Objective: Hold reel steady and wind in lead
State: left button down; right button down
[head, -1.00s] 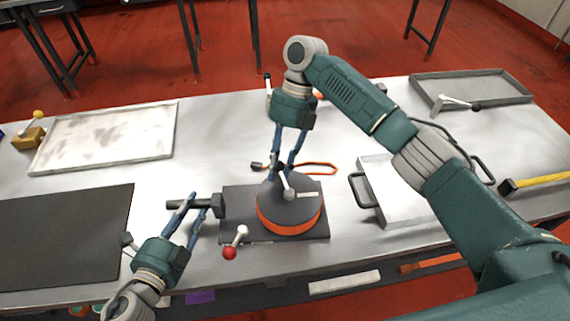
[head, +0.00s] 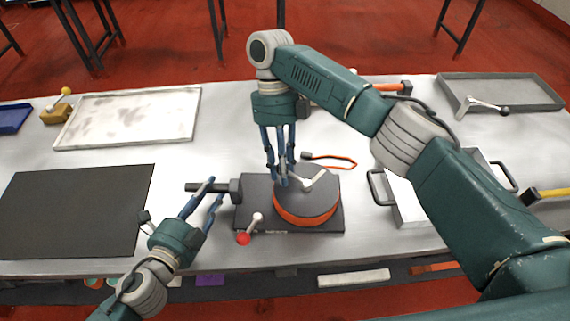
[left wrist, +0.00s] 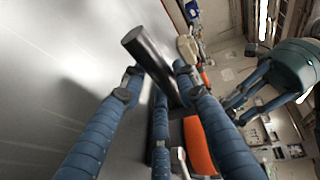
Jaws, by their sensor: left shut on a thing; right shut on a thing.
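The reel (head: 318,190) is a dark disc with an orange band around its side. It sits on a dark base plate (head: 330,222). My left gripper (head: 203,195) is shut on the dark bar (head: 196,187) at the base's left; the bar also shows between the fingers in the left wrist view (left wrist: 145,50). My right gripper (head: 284,181) is shut on the crank (head: 311,182) on top of the reel, at its left side; its fingers hide the knob. The orange lead (head: 338,160) lies loose behind the reel, with a dark end piece (head: 306,155).
A red-knobbed lever (head: 244,237) stands at the base's front left. A dark mat (head: 75,210) and a pale tray (head: 125,118) lie left. A light case with dark handles (head: 400,210) is right, a grey tray (head: 500,90) back right.

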jog(key=shift+s+a+n, duration=0.15)
jog(key=shift+s+n, duration=0.05)
jog(key=shift+n, duration=0.3)
jog(key=shift+h, duration=0.3)
jog(key=c, duration=1.5)
grip_release()
jog(key=shift+o, duration=0.2)
notch_tip(320, 180, up, 10)
jog(key=shift+r, duration=0.1)
